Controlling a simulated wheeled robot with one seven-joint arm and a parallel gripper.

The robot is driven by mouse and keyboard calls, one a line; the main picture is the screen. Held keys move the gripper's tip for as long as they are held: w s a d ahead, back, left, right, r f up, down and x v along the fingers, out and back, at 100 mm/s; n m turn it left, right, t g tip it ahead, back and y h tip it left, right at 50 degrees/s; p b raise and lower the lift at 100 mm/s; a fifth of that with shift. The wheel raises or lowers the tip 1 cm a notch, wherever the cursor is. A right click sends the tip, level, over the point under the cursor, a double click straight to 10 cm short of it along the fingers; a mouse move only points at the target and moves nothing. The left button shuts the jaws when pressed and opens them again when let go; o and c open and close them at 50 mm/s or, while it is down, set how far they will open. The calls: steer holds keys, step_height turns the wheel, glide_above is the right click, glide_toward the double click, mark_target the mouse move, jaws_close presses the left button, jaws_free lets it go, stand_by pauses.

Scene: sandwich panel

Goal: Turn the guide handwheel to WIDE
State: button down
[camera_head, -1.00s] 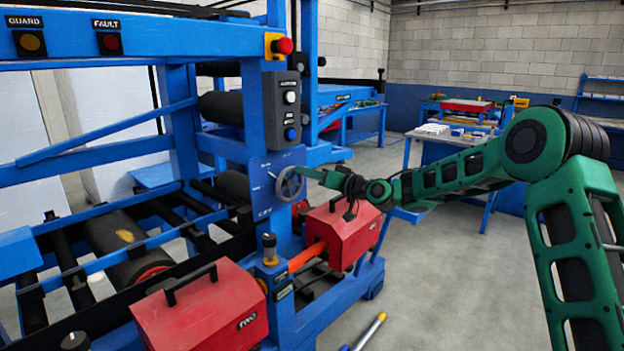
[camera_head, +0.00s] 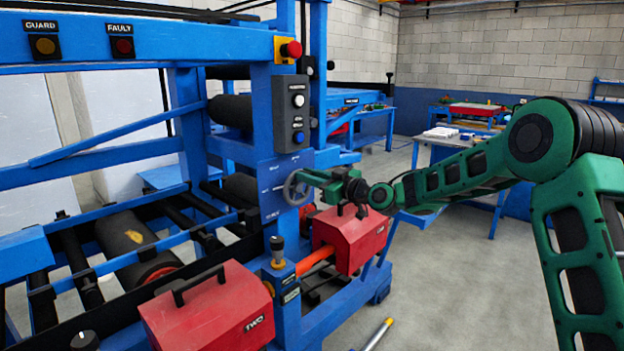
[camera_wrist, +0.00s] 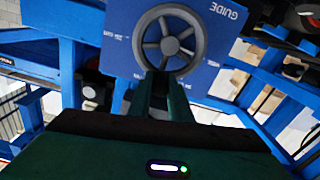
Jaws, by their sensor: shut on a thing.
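The guide handwheel (camera_head: 297,188) is a grey spoked wheel on a blue plate (camera_head: 270,178) on the machine's post. In the wrist view the handwheel (camera_wrist: 170,38) shows its rim, hub and several spokes, with the word GUIDE upside down on the blue plate (camera_wrist: 118,45) beside it. My gripper (camera_head: 312,180) reaches the wheel from the right. In the wrist view my gripper (camera_wrist: 166,80) has its fingers close together at the wheel's near rim, shut on it. The fingers cover that part of the rim. The scale marks are too small to read, and I see no clear pointer.
A grey button box (camera_head: 289,115) sits above the plate, and a red stop button (camera_head: 291,49) higher up. Two red housings, a near one (camera_head: 210,310) and a farther one (camera_head: 352,236), stand below the wheel. Open floor (camera_head: 440,280) lies to the right.

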steer(key=shift+s+a+f, duration=0.15)
steer(key=shift+f, duration=0.2)
steer(key=c, duration=1.7)
jaws_free()
steer(key=shift+c, duration=0.2)
steer(key=shift+o, duration=0.5)
steer(key=shift+r, duration=0.15)
steer(key=v, duration=1)
steer(key=shift+d, duration=0.4)
steer(key=shift+s, duration=0.1)
